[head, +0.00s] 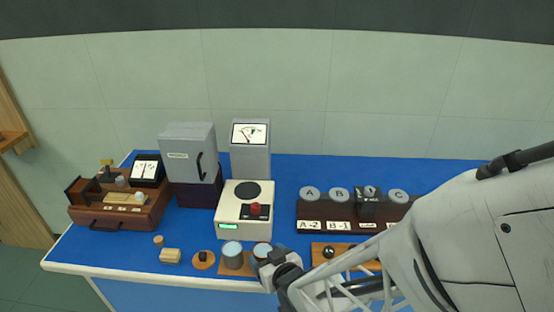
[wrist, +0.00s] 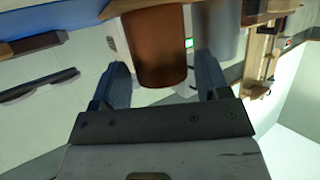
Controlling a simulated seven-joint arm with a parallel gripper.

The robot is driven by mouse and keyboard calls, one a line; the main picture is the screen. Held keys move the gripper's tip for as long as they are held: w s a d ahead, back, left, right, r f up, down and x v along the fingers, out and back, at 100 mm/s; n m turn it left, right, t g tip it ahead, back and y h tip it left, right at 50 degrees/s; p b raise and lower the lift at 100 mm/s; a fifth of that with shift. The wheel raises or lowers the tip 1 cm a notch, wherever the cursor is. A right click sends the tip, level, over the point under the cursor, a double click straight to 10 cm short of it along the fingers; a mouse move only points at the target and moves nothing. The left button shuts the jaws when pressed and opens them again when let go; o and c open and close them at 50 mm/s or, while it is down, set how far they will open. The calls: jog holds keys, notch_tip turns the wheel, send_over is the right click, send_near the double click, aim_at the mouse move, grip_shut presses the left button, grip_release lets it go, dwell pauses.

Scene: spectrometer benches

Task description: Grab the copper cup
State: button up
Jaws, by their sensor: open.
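The copper cup (wrist: 155,45) fills the upper middle of the wrist view, lying between the two finger lines of my gripper (wrist: 160,72). The fingers are spread, with a visible gap on each side of the cup, so I see no grip on it. In the head view my gripper (head: 268,264) is at the front edge of the blue bench. It hides most of a cup (head: 262,249) there, which stands right of a grey cup (head: 232,256). The grey cup also shows beside the copper one in the wrist view (wrist: 218,30).
A cream device (head: 231,213) with a red knob stands just behind the cups. A small round wooden piece with a black knob (head: 204,259) is to their left. A dark labelled rack (head: 312,213) is to the right. My arm covers the right front.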

aim_at(263, 249)
jog(key=shift+x, duration=1.35)
jog(key=c, duration=0.8)
jog(key=shift+r, duration=0.1)
jog(key=shift+r, duration=0.7)
notch_tip(263, 249, up, 2)
jog(key=shift+r, duration=0.15)
jog(key=s+d+r, duration=0.1)
jog(key=s+d, duration=0.6)
jog(key=s, duration=0.6)
jog(key=shift+s+d, duration=0.2)
jog(key=shift+s, duration=0.15)
jog(key=shift+s+d, duration=0.15)
jog(key=shift+s, duration=0.05)
